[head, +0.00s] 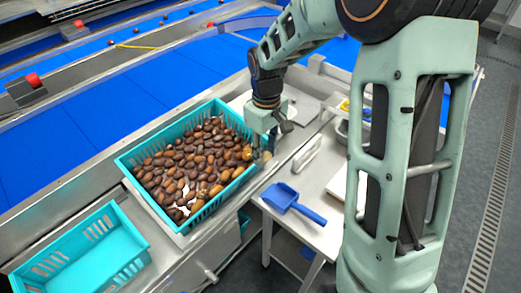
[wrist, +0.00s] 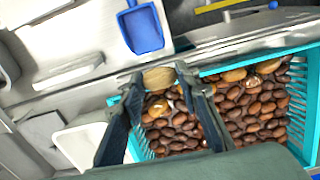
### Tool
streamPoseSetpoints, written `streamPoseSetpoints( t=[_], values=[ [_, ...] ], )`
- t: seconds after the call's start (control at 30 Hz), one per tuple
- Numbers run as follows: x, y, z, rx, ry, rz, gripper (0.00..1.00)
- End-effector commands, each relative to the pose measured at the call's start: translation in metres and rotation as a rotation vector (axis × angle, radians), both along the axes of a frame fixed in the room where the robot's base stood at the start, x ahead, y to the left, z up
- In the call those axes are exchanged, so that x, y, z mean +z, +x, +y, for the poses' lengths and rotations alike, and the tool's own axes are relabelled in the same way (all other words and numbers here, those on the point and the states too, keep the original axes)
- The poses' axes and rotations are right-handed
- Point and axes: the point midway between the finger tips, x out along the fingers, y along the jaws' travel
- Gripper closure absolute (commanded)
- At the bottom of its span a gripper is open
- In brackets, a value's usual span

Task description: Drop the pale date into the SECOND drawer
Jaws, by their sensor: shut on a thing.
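My gripper (head: 268,146) is above the right edge of the teal crate (head: 127,163) in the head view. In the wrist view its two dark fingers (wrist: 157,84) are shut on a pale tan date (wrist: 158,77), held at the fingertips. Brown dates (wrist: 245,107) fill the crate beneath and to the right of the fingers, with a few lighter ones among them. I cannot make out which part of the station is the second drawer.
A blue scoop (head: 284,198) lies on the side table right of the crate. An empty teal crate (head: 75,258) stands at the lower left. The blue conveyor (head: 120,92) runs behind. A white tray (wrist: 82,146) is left of the fingers in the wrist view.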

Motion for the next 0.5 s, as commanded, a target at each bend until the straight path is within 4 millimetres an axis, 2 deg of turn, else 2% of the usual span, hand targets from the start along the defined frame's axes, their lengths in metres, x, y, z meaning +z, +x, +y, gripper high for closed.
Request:
streamPoseSetpoints(
  t=[0.2, 0.5],
  values=[
    [0.012, -0.028, -0.008, -0.002, 0.000, -0.001, 0.79],
    [0.022, -0.049, -0.013, 0.000, 0.000, -0.001, 0.79]
  ],
)
